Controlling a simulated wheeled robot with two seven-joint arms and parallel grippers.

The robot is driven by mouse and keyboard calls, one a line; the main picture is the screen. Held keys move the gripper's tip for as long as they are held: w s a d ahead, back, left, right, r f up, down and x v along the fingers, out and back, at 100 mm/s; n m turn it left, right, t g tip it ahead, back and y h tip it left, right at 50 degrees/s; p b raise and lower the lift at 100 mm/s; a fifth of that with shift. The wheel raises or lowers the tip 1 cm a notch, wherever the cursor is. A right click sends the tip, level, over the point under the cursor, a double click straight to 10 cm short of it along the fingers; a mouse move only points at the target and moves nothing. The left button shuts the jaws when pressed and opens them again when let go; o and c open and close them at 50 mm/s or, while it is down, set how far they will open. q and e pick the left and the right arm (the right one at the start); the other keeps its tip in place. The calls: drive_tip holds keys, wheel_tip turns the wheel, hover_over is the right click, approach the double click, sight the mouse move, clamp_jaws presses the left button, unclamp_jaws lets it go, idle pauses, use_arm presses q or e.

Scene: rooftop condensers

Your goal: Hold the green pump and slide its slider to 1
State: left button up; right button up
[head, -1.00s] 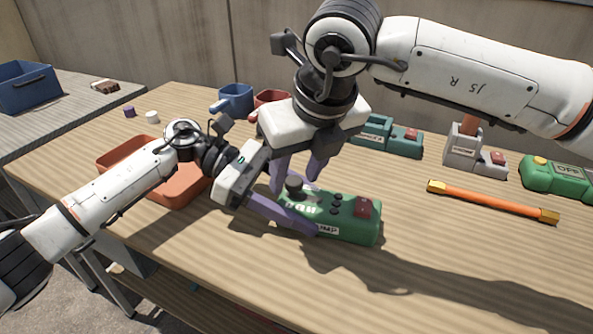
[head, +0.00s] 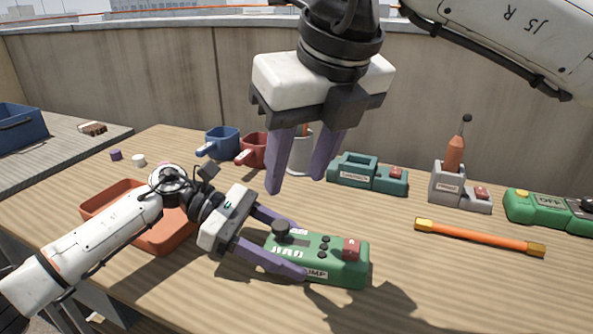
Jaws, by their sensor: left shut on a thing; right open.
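The green pump (head: 345,271) lies on the wooden table at the middle of the head view, with a red block on its right end, small black buttons and a partly readable label. A black slider knob (head: 283,230) stands at its left part; the slider's scale marks are too small to read with certainty. My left gripper (head: 290,252) comes from the left and is shut on the pump, one finger on each long side. My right gripper (head: 295,183) is open and empty, pointing down, above and behind the pump, apart from the knob.
An orange tray (head: 100,202) lies left, partly behind my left arm. Blue (head: 222,141) and red (head: 252,150) mugs, a teal device (head: 357,171), a grey device (head: 447,184) and another green device (head: 535,208) stand behind. An orange bar (head: 480,237) lies right. The front table is clear.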

use_arm(q)
drive_tip(key=o, duration=2.1)
drive_tip(key=shift+c, duration=0.2)
drive_tip(key=shift+a, duration=0.1)
drive_tip(key=b+v, duration=0.2)
drive_tip(key=v, duration=0.5)
drive_tip(key=shift+w+a+r, duration=0.1)
drive_tip(key=shift+a+r, duration=0.05)
drive_tip(key=shift+a, duration=0.1)
drive_tip(key=shift+a+r, duration=0.3)
drive_tip(key=shift+a, duration=0.3)
